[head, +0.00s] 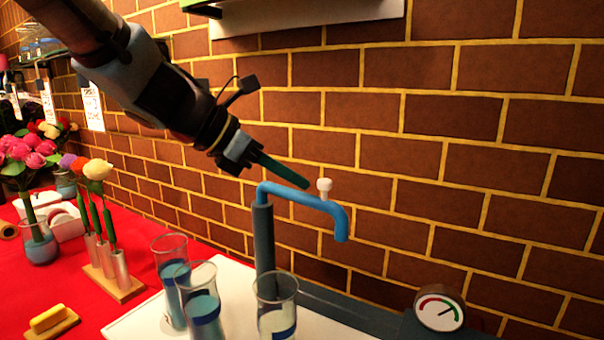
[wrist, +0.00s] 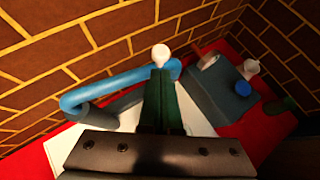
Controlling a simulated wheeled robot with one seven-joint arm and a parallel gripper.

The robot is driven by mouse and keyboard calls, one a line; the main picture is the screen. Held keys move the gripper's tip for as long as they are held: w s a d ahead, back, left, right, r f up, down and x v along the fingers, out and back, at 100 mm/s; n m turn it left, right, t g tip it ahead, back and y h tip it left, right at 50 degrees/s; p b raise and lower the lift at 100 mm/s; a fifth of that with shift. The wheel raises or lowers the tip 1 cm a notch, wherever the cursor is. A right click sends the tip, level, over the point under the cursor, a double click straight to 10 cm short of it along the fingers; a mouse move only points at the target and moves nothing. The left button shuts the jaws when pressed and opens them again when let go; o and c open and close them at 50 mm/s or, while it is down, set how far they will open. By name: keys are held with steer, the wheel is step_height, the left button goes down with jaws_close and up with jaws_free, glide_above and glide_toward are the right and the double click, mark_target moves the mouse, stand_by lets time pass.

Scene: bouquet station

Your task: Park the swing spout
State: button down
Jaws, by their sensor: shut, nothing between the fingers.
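The swing spout (head: 298,198) is a light blue bent tube on a dark grey post (head: 264,240). Its arm reaches right in the head view and its outlet turns down. A white knob (head: 324,185) stands up from the spout arm. My gripper (head: 306,186) has green fingers that are shut and empty. The fingertips are just left of the knob in the head view. In the wrist view the shut fingers (wrist: 161,72) point at the knob (wrist: 160,54), and the spout (wrist: 100,88) runs behind them. Whether they touch the knob I cannot tell.
Several glasses, such as the front one (head: 277,308), stand on a white tray (head: 140,318) below the spout. A round gauge (head: 439,308) sits at right. A wooden stand (head: 112,280) with flowers, a flower vase (head: 40,246) and a yellow block (head: 48,317) are at left. A brick wall (head: 480,150) lies behind.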

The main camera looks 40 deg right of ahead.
mark_target(320, 180)
steer(key=shift+s+d+f, duration=0.1)
steer(key=shift+s+d, duration=0.2)
steer(key=shift+d, duration=0.5)
steer(key=shift+s+d, duration=0.1)
steer(key=shift+d, duration=0.85)
steer(key=shift+p, duration=0.3)
